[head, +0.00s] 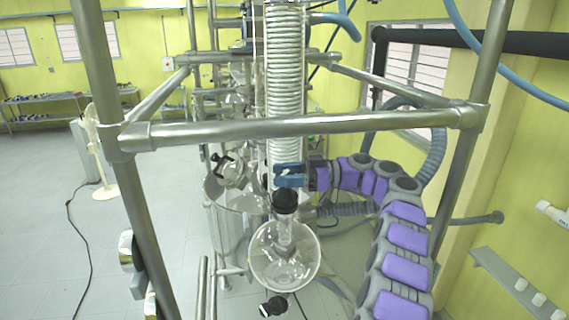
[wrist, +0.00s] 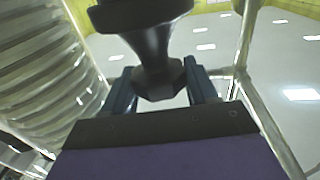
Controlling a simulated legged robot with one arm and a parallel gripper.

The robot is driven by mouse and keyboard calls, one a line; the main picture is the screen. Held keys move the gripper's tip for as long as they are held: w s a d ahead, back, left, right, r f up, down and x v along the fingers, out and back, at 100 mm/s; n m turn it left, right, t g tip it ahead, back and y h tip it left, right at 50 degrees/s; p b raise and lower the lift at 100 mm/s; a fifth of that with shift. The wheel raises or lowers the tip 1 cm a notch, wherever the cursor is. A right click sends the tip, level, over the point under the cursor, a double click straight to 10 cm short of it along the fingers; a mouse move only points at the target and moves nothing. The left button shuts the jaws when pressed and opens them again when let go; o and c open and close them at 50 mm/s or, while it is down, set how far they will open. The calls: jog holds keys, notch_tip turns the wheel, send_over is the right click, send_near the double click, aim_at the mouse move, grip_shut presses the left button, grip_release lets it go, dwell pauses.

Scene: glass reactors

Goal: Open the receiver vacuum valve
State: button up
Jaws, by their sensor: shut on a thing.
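The round glass receiver flask (head: 284,262) hangs below the condenser, with a black fitting (head: 285,201) on its neck and a black valve (head: 273,306) at its bottom. My gripper (head: 288,175) is just above the neck fitting, its blue fingers reaching left in front of the condenser's base. In the wrist view my gripper (wrist: 163,88) has a blue finger on each side of a black valve handle (wrist: 152,55) and is shut on it. The handle has a wide end, a narrow waist and a faceted end between the fingers. In the head view the fingers hide most of their grip.
A metal frame bar (head: 300,127) crosses in front of the condenser (head: 286,65), with posts at both sides. Another black valve (head: 222,165) is to the left. A white fan (head: 103,150) stands on open floor at far left. A wall shelf (head: 520,290) is at right.

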jog(key=shift+r+n+g+h+p, duration=0.15)
jog(key=shift+n+g+p, duration=0.5)
jog(key=shift+p, duration=0.85)
jog(key=shift+n+g+h+p, duration=0.15)
jog(key=shift+n+g+p, duration=0.2)
jog(key=shift+g+p, duration=0.85)
jog(key=shift+t+p, duration=0.3)
jog(key=shift+t, duration=0.05)
jog(key=o, duration=0.9)
jog(key=shift+w, duration=0.3)
jog(key=shift+o, duration=0.2)
jog(key=shift+s+d, duration=0.1)
jog(key=shift+s, duration=0.05)
jog(key=b, duration=0.2)
jog(key=t+b, duration=0.1)
jog(key=shift+s+a+f+m+t+b, duration=0.1)
jog(key=shift+a+f+m+t+b, duration=0.2)
jog(key=shift+m+b, duration=0.1)
jog(key=m+t+b, duration=0.1)
jog(key=b, duration=0.3)
jog(key=shift+d+f+t, duration=0.1)
jog(key=shift+t, duration=0.3)
